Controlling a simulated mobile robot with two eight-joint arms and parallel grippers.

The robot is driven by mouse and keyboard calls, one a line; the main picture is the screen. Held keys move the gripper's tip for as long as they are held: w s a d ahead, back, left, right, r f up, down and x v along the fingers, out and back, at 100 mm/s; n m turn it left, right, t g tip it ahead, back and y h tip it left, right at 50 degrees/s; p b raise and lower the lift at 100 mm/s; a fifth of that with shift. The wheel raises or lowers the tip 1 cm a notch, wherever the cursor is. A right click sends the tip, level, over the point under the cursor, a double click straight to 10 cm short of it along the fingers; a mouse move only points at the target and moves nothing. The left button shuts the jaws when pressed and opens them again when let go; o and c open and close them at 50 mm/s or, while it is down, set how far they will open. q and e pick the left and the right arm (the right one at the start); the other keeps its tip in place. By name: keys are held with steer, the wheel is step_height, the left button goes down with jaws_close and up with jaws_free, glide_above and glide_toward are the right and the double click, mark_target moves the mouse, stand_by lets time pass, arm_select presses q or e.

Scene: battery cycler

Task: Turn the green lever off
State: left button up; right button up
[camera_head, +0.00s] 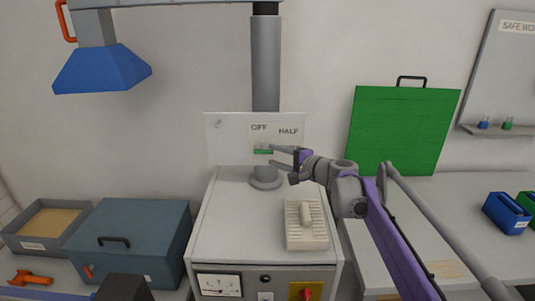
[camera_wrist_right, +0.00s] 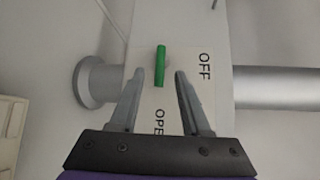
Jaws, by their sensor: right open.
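The green lever (camera_head: 263,151) lies level on a white panel (camera_head: 228,140) below the label OFF. HALF is printed to the right of OFF. In the right wrist view the green lever (camera_wrist_right: 160,66) stands in the gap between my fingertips, seemingly touching neither. The word OFF (camera_wrist_right: 204,66) is to its right there, and a partly hidden label starting OPE (camera_wrist_right: 158,121) is below it. My right gripper (camera_head: 272,156) is open in front of the panel, reaching in from the right; it also shows in the right wrist view (camera_wrist_right: 157,77). My left gripper's fingers do not show.
A grey post (camera_head: 265,65) stands behind the panel. Below is a white cabinet (camera_head: 217,240) with a ribbed beige block (camera_head: 306,235). A blue box (camera_head: 140,232) stands left, a green board (camera_head: 402,128) right. A blue hood (camera_head: 101,70) hangs upper left.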

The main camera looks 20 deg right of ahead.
mark_target(266, 153)
steer(key=shift+x, duration=1.85)
steer(key=shift+s, duration=0.1)
jaws_close()
